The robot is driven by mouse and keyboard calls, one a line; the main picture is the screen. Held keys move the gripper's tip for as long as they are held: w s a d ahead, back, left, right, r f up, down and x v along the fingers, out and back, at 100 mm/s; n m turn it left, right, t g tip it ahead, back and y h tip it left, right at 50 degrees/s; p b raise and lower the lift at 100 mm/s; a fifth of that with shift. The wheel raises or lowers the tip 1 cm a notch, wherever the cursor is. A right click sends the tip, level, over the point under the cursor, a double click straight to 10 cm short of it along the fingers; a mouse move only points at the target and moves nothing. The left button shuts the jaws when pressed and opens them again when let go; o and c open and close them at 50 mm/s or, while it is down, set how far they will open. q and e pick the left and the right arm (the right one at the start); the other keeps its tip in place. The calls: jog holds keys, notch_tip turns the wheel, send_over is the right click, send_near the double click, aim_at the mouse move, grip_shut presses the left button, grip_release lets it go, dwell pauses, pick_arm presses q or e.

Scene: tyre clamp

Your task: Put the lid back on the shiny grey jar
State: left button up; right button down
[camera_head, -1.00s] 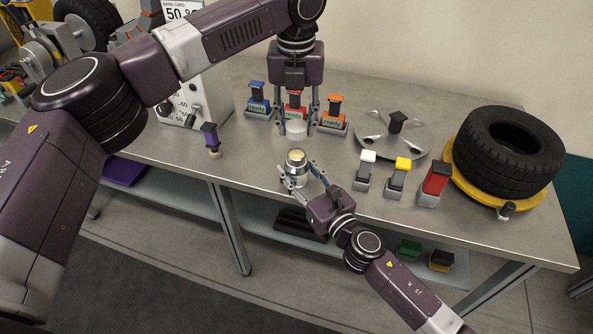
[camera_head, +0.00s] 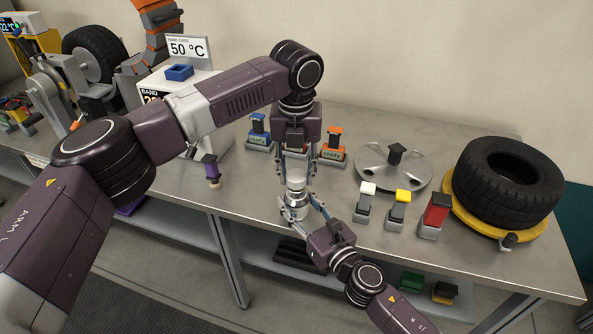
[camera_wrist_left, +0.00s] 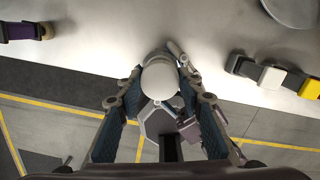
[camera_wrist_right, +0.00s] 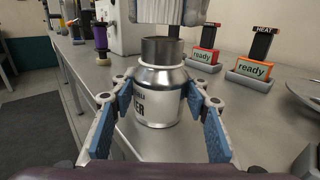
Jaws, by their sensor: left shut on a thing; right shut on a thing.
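The shiny grey jar (camera_head: 296,207) stands upright near the table's front edge. In the right wrist view the jar (camera_wrist_right: 160,98) shows a dark open neck and a label with dark lettering. My right gripper (camera_head: 297,213) is shut on its body, one finger on each side. My left gripper (camera_head: 296,176) points down over the jar and is shut on the white lid (camera_head: 296,182). The lid shows as a pale round top in the left wrist view (camera_wrist_left: 160,80). In the right wrist view the lid (camera_wrist_right: 164,10) hangs above the neck, with a gap between them.
Blue (camera_head: 258,134), red (camera_wrist_right: 203,52) and orange (camera_head: 332,147) stands are behind the jar. To the right are a metal disc (camera_head: 375,172), white (camera_head: 365,203), yellow (camera_head: 398,210) and red (camera_head: 434,215) blocks, and a tyre (camera_head: 508,178).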

aim_at(297, 200)
pick_arm(q)
jog(key=shift+f, duration=0.85)
jog(key=shift+f, duration=0.6)
dwell(0.3)
jog(key=m, duration=0.6)
jog(key=shift+m+h, duration=0.3)
jog(key=shift+m, duration=0.1)
jog(key=o, duration=0.9)
jog(key=shift+r, duration=0.1)
